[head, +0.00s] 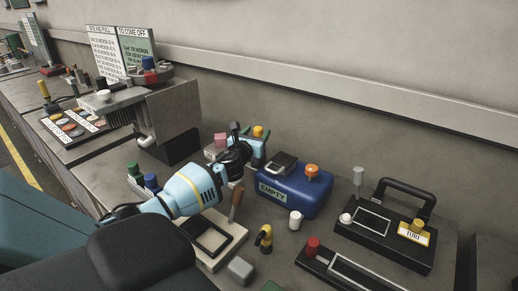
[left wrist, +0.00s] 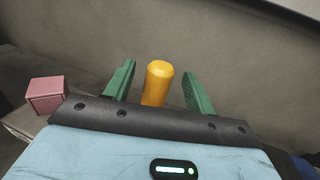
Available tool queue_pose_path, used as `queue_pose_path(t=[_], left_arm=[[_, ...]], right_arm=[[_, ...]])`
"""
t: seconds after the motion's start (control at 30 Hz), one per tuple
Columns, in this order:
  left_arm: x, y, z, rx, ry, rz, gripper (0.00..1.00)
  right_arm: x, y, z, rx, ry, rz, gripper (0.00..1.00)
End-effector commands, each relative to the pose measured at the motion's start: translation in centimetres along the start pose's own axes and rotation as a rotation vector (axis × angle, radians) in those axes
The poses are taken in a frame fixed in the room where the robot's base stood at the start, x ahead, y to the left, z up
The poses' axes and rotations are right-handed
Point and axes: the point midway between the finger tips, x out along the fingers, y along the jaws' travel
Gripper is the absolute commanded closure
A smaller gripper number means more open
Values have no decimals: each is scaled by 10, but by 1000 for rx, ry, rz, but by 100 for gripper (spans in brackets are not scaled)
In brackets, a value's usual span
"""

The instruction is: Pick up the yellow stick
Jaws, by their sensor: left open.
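The yellow stick (left wrist: 156,84) stands upright, a rounded orange-yellow cylinder, between the two green fingers of my left gripper (left wrist: 158,88) in the left wrist view. The fingers are open, with a visible gap on each side of it; its lower end is hidden behind the gripper body. In the head view, the yellow top (head: 258,131) shows at the fingers of my left gripper (head: 250,132), behind the blue box. My right gripper is not in view.
A pink cube (left wrist: 46,95) stands left of the gripper. A blue "EMPTY" box (head: 292,194) with an orange knob is close on the right. A grey machine (head: 172,118) stands to the left. A black-handled fixture (head: 388,236) is at right, and a wall (head: 350,62) runs behind.

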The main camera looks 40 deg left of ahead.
Motion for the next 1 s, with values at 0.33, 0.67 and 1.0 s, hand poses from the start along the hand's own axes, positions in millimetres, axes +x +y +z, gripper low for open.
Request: queue_pose_path(t=[0.33, 0.67, 1.0], left_arm=[[5, 0, 0, -1, 0, 0, 45], [5, 0, 0, 0, 0, 0, 88], [5, 0, 1, 0, -1, 0, 100]], right_arm=[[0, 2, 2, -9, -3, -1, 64], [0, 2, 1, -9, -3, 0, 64], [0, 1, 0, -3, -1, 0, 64]])
